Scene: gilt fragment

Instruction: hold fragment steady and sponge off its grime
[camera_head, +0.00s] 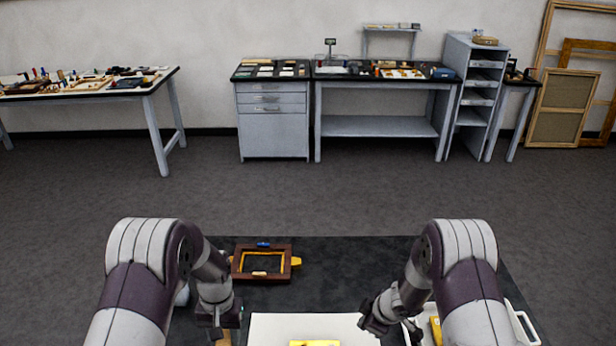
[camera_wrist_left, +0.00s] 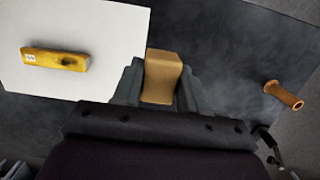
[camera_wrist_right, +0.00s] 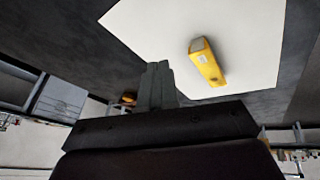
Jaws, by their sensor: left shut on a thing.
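The gilt fragment (camera_head: 314,343) is a yellow bar lying on a white sheet (camera_head: 285,325). In the left wrist view the fragment (camera_wrist_left: 42,57) shows a small white label and a dark patch near one end. The right wrist view also shows the fragment (camera_wrist_right: 208,66). My left gripper (camera_head: 219,328) is shut on a tan block (camera_wrist_left: 161,78), which looks like the sponge, beside the sheet and apart from the fragment. My right gripper (camera_head: 375,320) has its fingers together (camera_wrist_right: 156,86), with nothing seen between them, near the sheet's right edge.
A brown frame (camera_head: 262,277) with clamps lies at the back of the dark table (camera_head: 340,265). A white tray (camera_head: 525,325) with a yellow item (camera_head: 436,330) stands at right. A brown cylinder (camera_wrist_left: 284,95) lies apart from the left gripper. The table's back middle is clear.

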